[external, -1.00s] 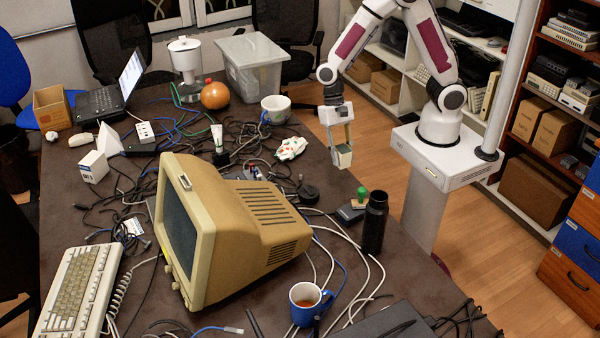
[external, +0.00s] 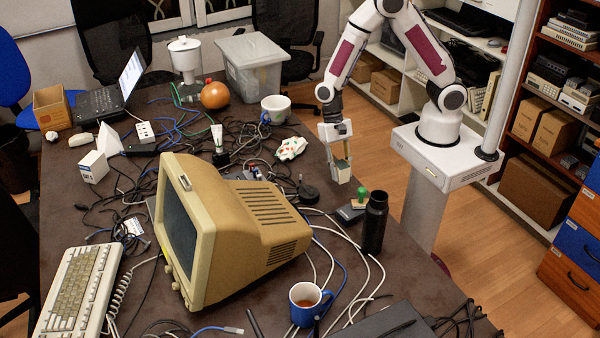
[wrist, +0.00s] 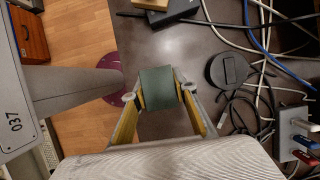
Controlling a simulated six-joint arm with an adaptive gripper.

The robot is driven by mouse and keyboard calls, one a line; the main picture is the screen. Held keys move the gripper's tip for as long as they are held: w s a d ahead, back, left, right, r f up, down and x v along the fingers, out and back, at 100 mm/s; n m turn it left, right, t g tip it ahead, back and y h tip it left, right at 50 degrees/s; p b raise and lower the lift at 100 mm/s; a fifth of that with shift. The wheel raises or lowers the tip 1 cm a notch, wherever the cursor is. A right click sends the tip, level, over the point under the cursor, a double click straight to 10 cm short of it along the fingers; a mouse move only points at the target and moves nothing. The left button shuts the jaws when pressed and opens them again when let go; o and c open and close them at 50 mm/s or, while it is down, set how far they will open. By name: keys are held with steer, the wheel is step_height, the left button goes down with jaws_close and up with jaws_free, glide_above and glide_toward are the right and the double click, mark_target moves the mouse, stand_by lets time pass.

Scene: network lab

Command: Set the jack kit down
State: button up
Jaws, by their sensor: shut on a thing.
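My gripper (external: 340,165) points down over the right part of the brown table, near its edge. It is shut on the jack kit (external: 341,174), a small box with pale sides in the external view. In the wrist view the jack kit (wrist: 158,88) shows a dark green top face between the two yellow-lined fingers of my gripper (wrist: 160,98). The kit is roughly level in the grip. I cannot tell whether its underside touches the table (wrist: 195,55) or hangs just above it.
A black round disc (wrist: 228,68) and loose cables lie beside the kit. A green-handled stamp (external: 361,196) and a black bottle (external: 375,222) stand nearby. A beige monitor (external: 235,225) stands to the left. The table edge and floor (wrist: 75,55) are close.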

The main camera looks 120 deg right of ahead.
mark_target(340, 179)
steer(key=shift+f, duration=0.15)
steer(key=shift+f, duration=1.75)
steer(key=shift+f, duration=0.1)
steer(key=o, duration=1.1)
steer(key=shift+o, duration=0.2)
steer(key=v, duration=1.2)
steer(key=shift+r, duration=0.25)
